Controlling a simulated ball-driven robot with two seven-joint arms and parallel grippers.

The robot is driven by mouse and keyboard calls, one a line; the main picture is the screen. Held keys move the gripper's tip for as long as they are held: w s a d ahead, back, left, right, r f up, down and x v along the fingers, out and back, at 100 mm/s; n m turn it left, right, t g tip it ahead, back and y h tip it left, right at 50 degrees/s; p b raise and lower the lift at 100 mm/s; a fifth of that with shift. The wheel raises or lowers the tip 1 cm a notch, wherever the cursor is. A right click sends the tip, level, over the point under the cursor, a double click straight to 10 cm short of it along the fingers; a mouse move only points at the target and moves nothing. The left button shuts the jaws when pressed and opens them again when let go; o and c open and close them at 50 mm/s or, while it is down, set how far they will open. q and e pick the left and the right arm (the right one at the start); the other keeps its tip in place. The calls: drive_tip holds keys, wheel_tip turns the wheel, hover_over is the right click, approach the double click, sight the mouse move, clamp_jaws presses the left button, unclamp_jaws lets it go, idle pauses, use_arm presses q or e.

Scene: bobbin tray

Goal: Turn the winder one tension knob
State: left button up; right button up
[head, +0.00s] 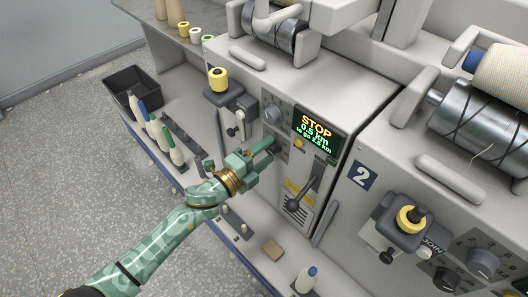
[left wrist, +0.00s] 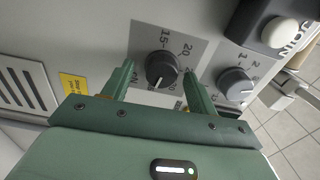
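The tension knob (left wrist: 162,70) of winder one is dark grey and round, with a pale pointer line. It sits on a grey scale plate marked 15 and 20. In the left wrist view my left gripper's two green fingers stand on either side of it, open, with a visible gap at each side. In the head view my left gripper (head: 266,150) is at winder one's front panel, just left of the lit STOP display (head: 318,130), and seems to hide this knob. My right gripper is not in view.
A second knob (left wrist: 235,84), marked 1 and 2, sits close to the right finger. A lever (head: 304,190) is below the display. Winder two (head: 362,176) is at right. A dark bin (head: 130,88) and several bobbins stand on the left ledge.

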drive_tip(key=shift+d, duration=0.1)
use_arm(q)
drive_tip(key=shift+a+r, duration=0.1)
drive_tip(key=p+v, duration=0.3)
drive_tip(key=v, duration=1.3)
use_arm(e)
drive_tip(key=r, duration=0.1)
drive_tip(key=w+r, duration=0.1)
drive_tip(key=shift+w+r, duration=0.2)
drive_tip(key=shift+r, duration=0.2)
use_arm(q)
drive_tip(key=shift+s, duration=0.1)
